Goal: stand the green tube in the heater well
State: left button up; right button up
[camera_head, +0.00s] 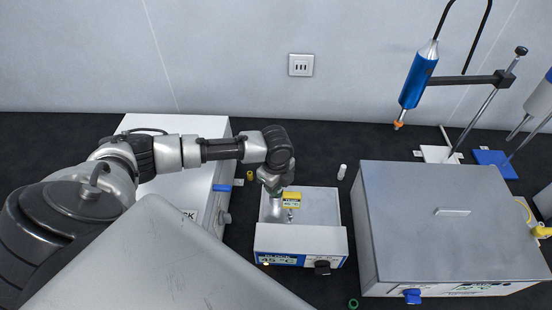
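A small open-topped white box (320,238), which looks like the heater, stands at the middle with a blue-labelled front and a black knob. Its inside has a yellow label (291,197); I cannot make out a well clearly. My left gripper (273,190) points down at the box's back left corner. A faint green tint shows around its fingers, but I cannot tell whether it is a tube, nor whether the fingers are open or shut. A green ring-shaped thing (353,303) lies on the dark table at the front; I cannot tell what it is. My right gripper is out of view.
A large grey lidded box (450,215) stands close on the right. A white box (190,205) stands on the left under my arm. A small white cylinder (342,171) and a small yellow one (250,176) stand behind the heater. A blue tool (418,78) hangs from a stand.

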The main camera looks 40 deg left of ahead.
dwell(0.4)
pick_arm(q)
jog(key=o, duration=1.1)
jog(key=shift+c, duration=0.2)
jog(key=shift+r, duration=0.1)
notch_tip(320, 180, up, 11)
jog(key=b, duration=0.2)
jog(key=shift+f+b, duration=0.2)
jog(key=shift+b, duration=0.15)
jog(key=shift+s+f, duration=0.1)
